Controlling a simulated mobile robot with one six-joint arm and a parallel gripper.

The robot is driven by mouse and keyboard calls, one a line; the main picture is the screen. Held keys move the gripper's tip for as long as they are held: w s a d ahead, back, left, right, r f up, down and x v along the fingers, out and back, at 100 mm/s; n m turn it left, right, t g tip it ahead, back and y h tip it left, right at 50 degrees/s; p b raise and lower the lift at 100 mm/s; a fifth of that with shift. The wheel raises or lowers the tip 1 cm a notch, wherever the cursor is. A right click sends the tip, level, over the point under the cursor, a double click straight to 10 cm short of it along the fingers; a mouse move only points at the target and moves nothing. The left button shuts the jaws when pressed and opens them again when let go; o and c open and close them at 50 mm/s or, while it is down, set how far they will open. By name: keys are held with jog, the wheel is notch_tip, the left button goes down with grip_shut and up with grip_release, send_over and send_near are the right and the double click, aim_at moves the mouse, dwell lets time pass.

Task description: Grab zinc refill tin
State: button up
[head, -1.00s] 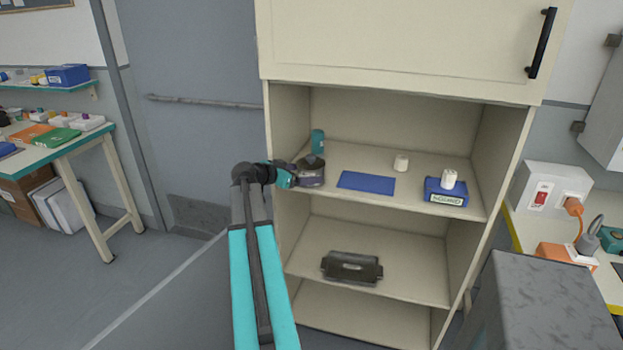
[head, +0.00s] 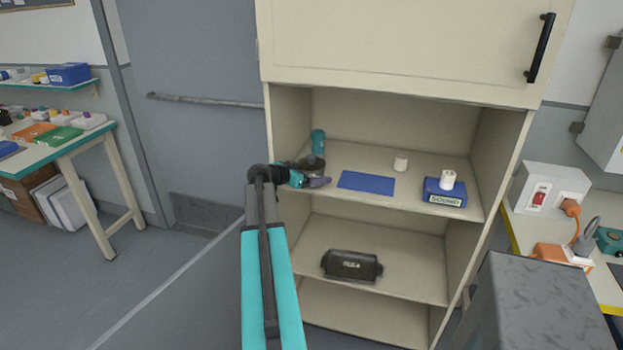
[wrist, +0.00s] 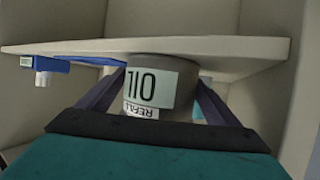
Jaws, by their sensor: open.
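A round grey tin (wrist: 180,72) fills the middle of the wrist view, which looks upside down. Its pale label has large characters like "110" and smaller print that seems to say "REFILL"; I cannot read "zinc". In the head view the dark-topped tin (head: 313,163) stands at the left of the cabinet's upper shelf, partly hidden by my gripper (head: 318,181). My gripper is open, its purple fingers on either side of the tin in the wrist view (wrist: 160,90). I cannot tell whether they touch it.
A teal cylinder (head: 318,142) stands just behind the tin. A black case (head: 351,265) lies on the shelf below.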

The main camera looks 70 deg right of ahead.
aim_at(308, 166)
jog(key=c, duration=0.9)
jog(key=shift+w, duration=0.1)
jog(key=shift+r, duration=0.15)
jog(key=shift+r+b, duration=0.7)
jog(key=shift+r, duration=0.7)
jog(key=shift+w+a+r, duration=0.1)
jog(key=shift+a+r, duration=0.05)
jog(key=shift+a, duration=0.1)
jog(key=w+a+b, duration=0.1)
jog(key=a, duration=0.4)
jog(key=w+a+r+b, duration=0.1)
jog(key=w+a, duration=0.1)
jog(key=a, duration=0.2)
jog(key=w+a+b, duration=0.2)
jog(key=a, duration=0.3)
jog(key=shift+a+r, duration=0.3)
